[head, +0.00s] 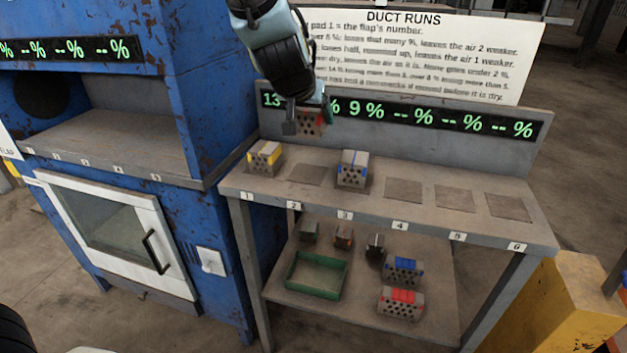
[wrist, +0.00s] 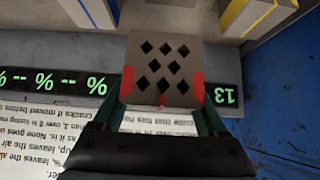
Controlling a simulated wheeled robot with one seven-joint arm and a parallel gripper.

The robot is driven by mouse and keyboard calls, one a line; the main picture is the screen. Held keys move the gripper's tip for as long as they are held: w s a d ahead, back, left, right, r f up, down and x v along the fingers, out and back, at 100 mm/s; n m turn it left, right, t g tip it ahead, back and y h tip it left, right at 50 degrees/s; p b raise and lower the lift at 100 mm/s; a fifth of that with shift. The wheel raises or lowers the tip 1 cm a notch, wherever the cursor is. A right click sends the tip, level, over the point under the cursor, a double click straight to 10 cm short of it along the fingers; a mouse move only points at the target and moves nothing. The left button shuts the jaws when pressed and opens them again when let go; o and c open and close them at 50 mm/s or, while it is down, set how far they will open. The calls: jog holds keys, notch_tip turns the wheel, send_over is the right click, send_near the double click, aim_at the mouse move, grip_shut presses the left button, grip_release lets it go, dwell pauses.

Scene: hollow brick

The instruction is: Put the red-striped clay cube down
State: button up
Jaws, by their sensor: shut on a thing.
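The red-striped clay cube (head: 310,122) is held in my gripper (head: 308,112), above the back of the numbered table and in front of its display strip. In the wrist view the cube (wrist: 161,68) shows a face with several diamond-shaped holes and red stripes at both sides. My gripper's fingers (wrist: 163,108) are shut on its sides. On the tabletop (head: 330,205), a yellow-striped block (head: 264,158) stands on pad 1 and a blue-striped block (head: 352,169) on pad 3. Pad 2 (head: 307,174) is bare, as are pads 4 (head: 404,190), 5 (head: 455,197) and 6 (head: 508,207).
The lower shelf (head: 350,300) holds a green tray (head: 316,276), several small dark blocks, a wider blue-striped block (head: 403,270) and a wider red-striped block (head: 400,303). A blue oven (head: 205,90) stands left. A sign (head: 430,50) rises behind the table.

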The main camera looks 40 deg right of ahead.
jog(key=shift+w+d+f, duration=0.15)
jog(key=shift+f, duration=0.45)
notch_tip(320, 180, down, 5)
jog(key=shift+w+d+b, duration=0.1)
jog(key=shift+b, duration=1.05)
jog(key=shift+f, duration=2.4)
jog(key=o, duration=1.3)
jog(key=shift+f, duration=0.15)
